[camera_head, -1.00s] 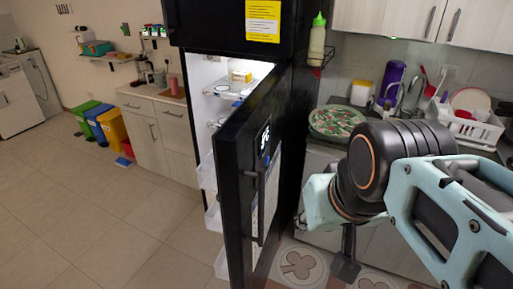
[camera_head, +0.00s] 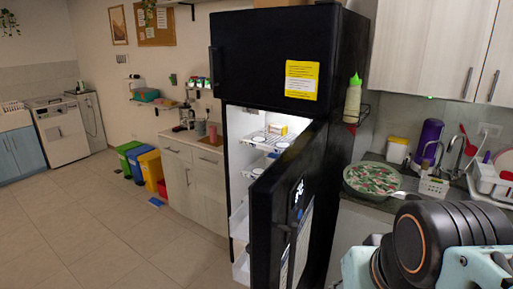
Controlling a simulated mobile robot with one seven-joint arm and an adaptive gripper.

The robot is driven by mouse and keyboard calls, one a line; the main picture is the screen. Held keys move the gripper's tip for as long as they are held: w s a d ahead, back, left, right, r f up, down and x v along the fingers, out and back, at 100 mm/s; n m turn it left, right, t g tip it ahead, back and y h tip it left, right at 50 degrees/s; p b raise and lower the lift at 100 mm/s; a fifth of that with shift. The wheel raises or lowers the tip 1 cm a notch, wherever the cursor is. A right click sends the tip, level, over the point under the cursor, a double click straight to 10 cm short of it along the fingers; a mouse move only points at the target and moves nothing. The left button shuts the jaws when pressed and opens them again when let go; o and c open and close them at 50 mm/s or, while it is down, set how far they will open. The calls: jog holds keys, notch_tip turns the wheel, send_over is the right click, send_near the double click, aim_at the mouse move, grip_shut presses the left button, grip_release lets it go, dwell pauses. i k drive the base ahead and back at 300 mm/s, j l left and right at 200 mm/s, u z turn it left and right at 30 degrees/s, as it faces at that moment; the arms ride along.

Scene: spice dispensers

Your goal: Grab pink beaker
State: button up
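A small pink cup-like object (camera_head: 212,133), which looks like the pink beaker, stands upright on the far counter (camera_head: 190,139), left of the fridge. It is too small to make out in detail. My arm fills the lower right corner, in front of the sink counter and far from the pink object. My gripper's fingers are below the picture edge, so I cannot see whether they are open or shut.
A black fridge (camera_head: 270,60) stands mid-picture with its lower door (camera_head: 272,205) open toward me. Green, blue and yellow bins (camera_head: 151,168) stand left of the far counter. The tiled floor (camera_head: 90,220) at left is clear.

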aim_at(213, 129)
jog(key=j, duration=0.9)
jog(key=i+j, duration=0.1)
jog(key=j, duration=0.8)
jog(key=i+j, duration=0.15)
jog(key=j, duration=0.25)
jog(key=i+j, duration=0.15)
jog(key=j, duration=0.25)
jog(key=i+j, duration=0.45)
jog(key=j, duration=0.3)
jog(key=i+j, duration=0.6)
jog(key=i, duration=0.2)
jog(key=i+j, duration=0.2)
jog(key=i, duration=0.35)
jog(key=i+j, duration=0.2)
jog(key=i, duration=0.3)
